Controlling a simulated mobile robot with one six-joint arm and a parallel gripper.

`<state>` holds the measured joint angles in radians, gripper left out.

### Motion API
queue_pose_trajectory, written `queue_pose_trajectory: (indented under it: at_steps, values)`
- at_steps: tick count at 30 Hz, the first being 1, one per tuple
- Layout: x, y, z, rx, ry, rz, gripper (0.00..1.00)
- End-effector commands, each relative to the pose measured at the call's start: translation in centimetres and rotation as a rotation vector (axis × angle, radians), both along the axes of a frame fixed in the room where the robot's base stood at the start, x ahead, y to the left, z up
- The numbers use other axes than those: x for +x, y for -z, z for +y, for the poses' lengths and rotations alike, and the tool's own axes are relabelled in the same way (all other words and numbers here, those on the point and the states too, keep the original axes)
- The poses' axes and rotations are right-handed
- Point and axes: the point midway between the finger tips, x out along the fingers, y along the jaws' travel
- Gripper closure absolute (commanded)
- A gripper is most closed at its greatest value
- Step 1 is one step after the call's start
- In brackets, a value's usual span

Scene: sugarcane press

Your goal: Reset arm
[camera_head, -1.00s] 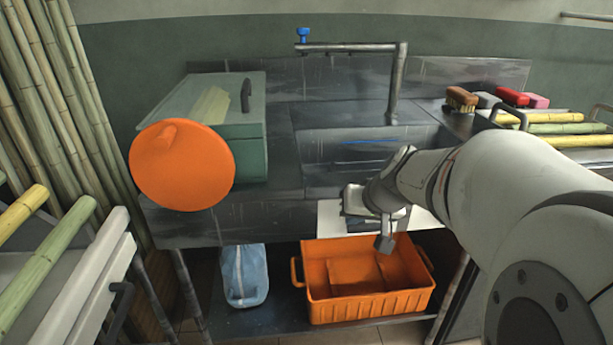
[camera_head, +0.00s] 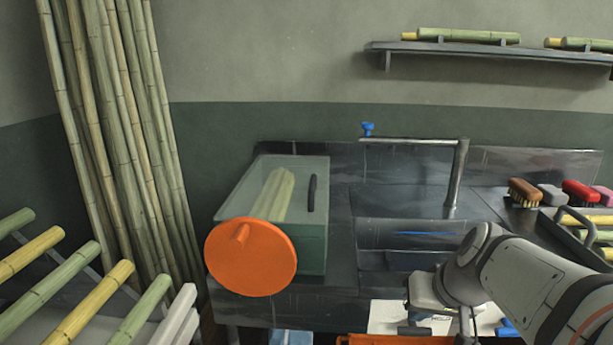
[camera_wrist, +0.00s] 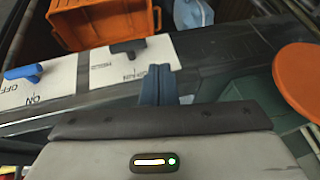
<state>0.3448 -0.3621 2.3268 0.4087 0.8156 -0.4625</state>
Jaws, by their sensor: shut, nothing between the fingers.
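My gripper (camera_wrist: 158,72) is shut and empty in the wrist view, its two blue-grey fingers together. In the head view the end of my arm (camera_head: 428,290) hangs in front of the sink counter, its fingertips hard to make out. A white panel (camera_wrist: 95,68) with printed words lies past the fingers in the wrist view. It has a dark handle (camera_wrist: 128,47) and a blue handle (camera_wrist: 22,72). The fingers appear apart from both handles.
A green press box (camera_head: 312,235) with an orange disc (camera_head: 250,258) stands left of the sink. An orange crate (camera_wrist: 105,20) is below the counter. Brushes (camera_head: 525,192) and cane lie at right. Cane poles (camera_head: 120,130) lean at left.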

Motion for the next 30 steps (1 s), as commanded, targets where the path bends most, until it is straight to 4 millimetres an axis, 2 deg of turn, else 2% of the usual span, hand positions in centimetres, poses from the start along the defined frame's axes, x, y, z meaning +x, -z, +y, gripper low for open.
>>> queue_pose_trajectory:
  at_steps: [1,9,18,24,30]
  values:
    - [-0.6,-2.9,0.7,-0.007,-0.013,0.019,1.00]
    - [-3.6,-8.5,3.3,-0.057,-0.052,0.120,1.00]
    - [-6.7,-14.5,5.0,-0.137,-0.084,0.205,1.00]
    - [-8.1,-16.7,5.4,-0.178,-0.092,0.235,1.00]
    - [-8.5,-17.0,5.4,-0.191,-0.091,0.242,1.00]
